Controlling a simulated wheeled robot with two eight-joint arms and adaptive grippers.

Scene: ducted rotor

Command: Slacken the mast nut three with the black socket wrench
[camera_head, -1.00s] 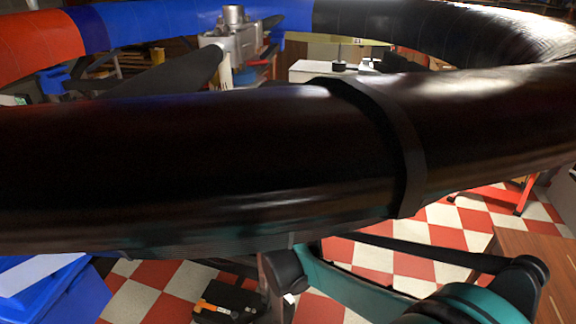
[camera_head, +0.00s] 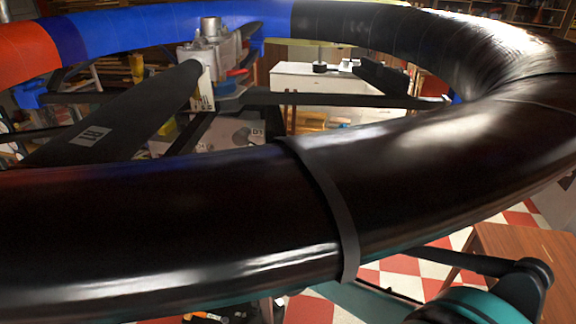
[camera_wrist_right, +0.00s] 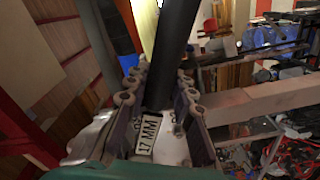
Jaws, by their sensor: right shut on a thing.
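The black socket wrench (camera_wrist_right: 174,45) is a dark shaft running up from between the fingers of my right gripper (camera_wrist_right: 157,92) in the right wrist view. The fingers are shut on it, and a white tag (camera_wrist_right: 147,135) reading 17 MM shows between them. In the head view, only my teal right arm shows at the lower right; its gripper is hidden behind the duct. The grey hub (camera_head: 213,50) with its short upright mast stands inside the ring. I cannot make out mast nut three. My left gripper is not in view.
The thick black duct ring (camera_head: 150,225) crosses the front of the head view, with blue and red sections at the back. Dark struts (camera_head: 120,120) run to the hub. A wooden table (camera_head: 520,260) stands at the lower right. A white cabinet (camera_head: 340,85) stands behind.

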